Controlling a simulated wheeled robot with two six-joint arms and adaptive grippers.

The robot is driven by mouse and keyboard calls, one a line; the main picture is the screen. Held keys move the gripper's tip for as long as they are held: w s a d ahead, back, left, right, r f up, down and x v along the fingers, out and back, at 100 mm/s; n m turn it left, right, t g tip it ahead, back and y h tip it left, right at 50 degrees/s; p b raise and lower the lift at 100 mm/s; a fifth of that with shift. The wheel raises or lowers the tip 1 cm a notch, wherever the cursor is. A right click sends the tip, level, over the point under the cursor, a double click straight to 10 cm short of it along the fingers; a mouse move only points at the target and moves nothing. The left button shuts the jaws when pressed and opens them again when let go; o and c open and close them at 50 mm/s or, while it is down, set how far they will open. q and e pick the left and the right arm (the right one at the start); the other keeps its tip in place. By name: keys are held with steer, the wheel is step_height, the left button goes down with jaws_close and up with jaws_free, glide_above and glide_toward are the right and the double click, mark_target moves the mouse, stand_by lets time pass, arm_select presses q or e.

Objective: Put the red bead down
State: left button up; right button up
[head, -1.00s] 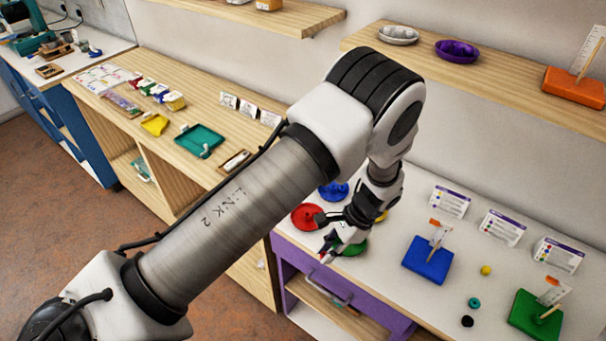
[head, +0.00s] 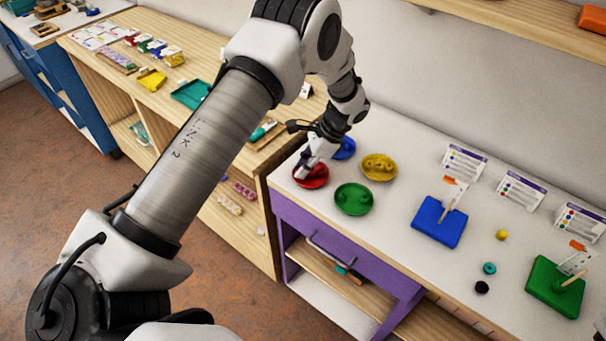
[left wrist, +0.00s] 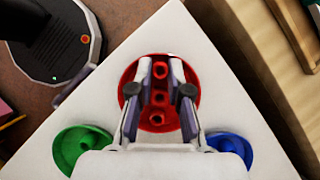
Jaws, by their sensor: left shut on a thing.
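My left gripper (head: 303,172) is over the red dish (head: 316,181) at the near left of the white table. In the left wrist view its two fingertips (left wrist: 160,70) point down at the red dish (left wrist: 139,74). A red bead (left wrist: 159,70) shows between the fingertips, and the gripper is shut on it. Other red beads (left wrist: 157,98) lie in the dish below. How far the held bead is above the dish floor I cannot tell.
A green dish (head: 353,199), a yellow dish (head: 379,167) and a blue dish (head: 345,149) stand close by. A blue board (head: 437,222) and a green board (head: 555,290) with pegs are to the right. Loose yellow (head: 502,235), teal (head: 489,268) and black (head: 481,287) beads lie between them.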

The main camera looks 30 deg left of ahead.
arm_select(q)
steer(key=shift+w+f, duration=0.35)
arm_select(e)
steer(key=shift+w+f, duration=0.15)
steer(key=shift+w, duration=0.1)
arm_select(q)
steer(key=shift+s+f, duration=0.15)
steer(key=o, duration=0.4)
steer(key=shift+c, duration=0.2)
